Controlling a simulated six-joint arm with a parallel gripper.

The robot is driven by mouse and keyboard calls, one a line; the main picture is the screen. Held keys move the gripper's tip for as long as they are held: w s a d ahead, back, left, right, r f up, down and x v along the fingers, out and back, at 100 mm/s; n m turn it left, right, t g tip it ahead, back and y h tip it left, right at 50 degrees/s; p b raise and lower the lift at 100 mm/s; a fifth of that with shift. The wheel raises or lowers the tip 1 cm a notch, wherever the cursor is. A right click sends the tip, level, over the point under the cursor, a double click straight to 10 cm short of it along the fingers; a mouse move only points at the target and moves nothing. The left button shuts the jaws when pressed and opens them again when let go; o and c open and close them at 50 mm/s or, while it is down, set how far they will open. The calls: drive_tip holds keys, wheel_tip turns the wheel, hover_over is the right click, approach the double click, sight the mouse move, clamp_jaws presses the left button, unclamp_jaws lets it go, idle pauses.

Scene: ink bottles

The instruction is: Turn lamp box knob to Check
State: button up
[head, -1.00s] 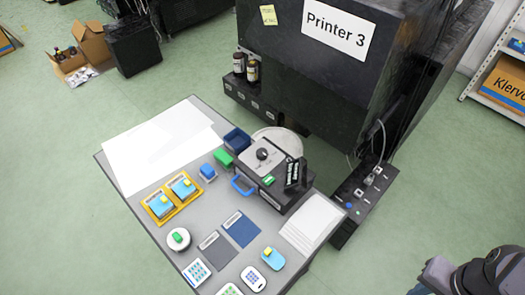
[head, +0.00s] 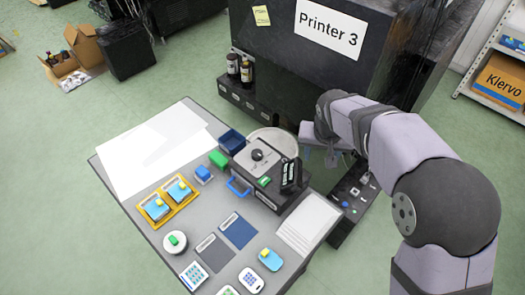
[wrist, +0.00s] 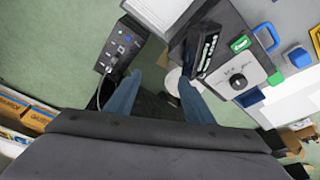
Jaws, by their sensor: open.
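The lamp box (head: 283,191) is a black box with a light grey top plate, standing on the grey table. Its round black knob (head: 258,155) sits on that plate, with markings around it too small to read. In the wrist view the knob (wrist: 238,82) is right of the fingers, with a white pointer mark. My gripper (head: 320,152) is in the air right of the lamp box, apart from it and in front of the printer. In the wrist view my gripper (wrist: 159,78) shows two blue fingers spread apart, with nothing held between them.
A black upright piece (head: 291,176) with white lettering stands at the lamp box's right, between gripper and knob. A green block (head: 218,159) and a blue bin (head: 231,140) are to its left. A switch box with cables (head: 352,195) is beside the table. The printer (head: 290,75) stands behind.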

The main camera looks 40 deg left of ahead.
drive_tip(key=n+y, duration=0.1)
drive_tip(key=n, duration=0.1)
approach(257, 153)
drive_tip(key=f, duration=0.1)
drive_tip(key=shift+p+x, duration=1.3)
drive_tip(key=shift+x, duration=2.3)
drive_tip(key=shift+w+a, duration=0.1)
drive_tip(key=shift+y, duration=0.3)
drive_tip(key=c, duration=1)
